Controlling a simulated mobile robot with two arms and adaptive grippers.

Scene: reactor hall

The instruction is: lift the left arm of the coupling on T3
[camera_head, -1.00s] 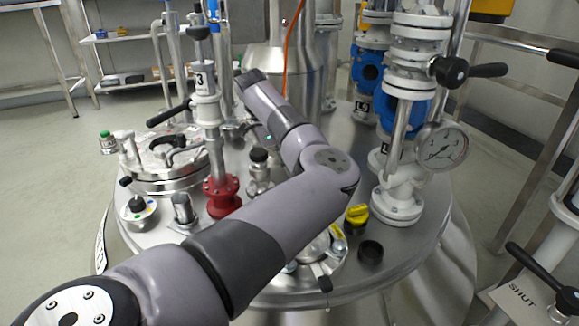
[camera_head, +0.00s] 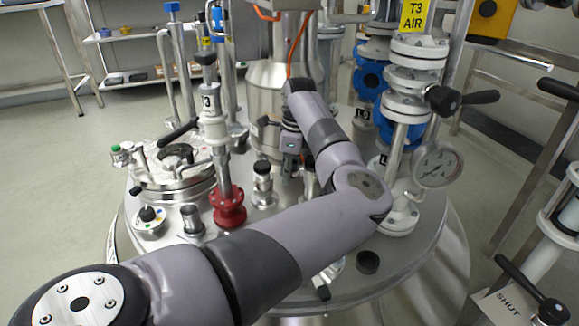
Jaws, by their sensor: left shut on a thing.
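The white pipe marked T3 (camera_head: 213,128) stands on the vessel lid, above a red flange (camera_head: 228,207). A black-handled lever (camera_head: 178,131) sticks out to its left. I cannot make out for certain which part is the coupling or its left arm. My left gripper (camera_head: 289,168) points down over the lid, right of the T3 pipe and apart from it, in front of the steel column. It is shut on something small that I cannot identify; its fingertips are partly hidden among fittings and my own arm. My right gripper is not in view.
A round hatch (camera_head: 175,180) lies left of the pipe. A sight fitting (camera_head: 262,185) stands between the pipe and my gripper. Valves and a gauge (camera_head: 437,165) rise on the right, under a yellow T3 AIR tag (camera_head: 414,17). My arm crosses the lid's front.

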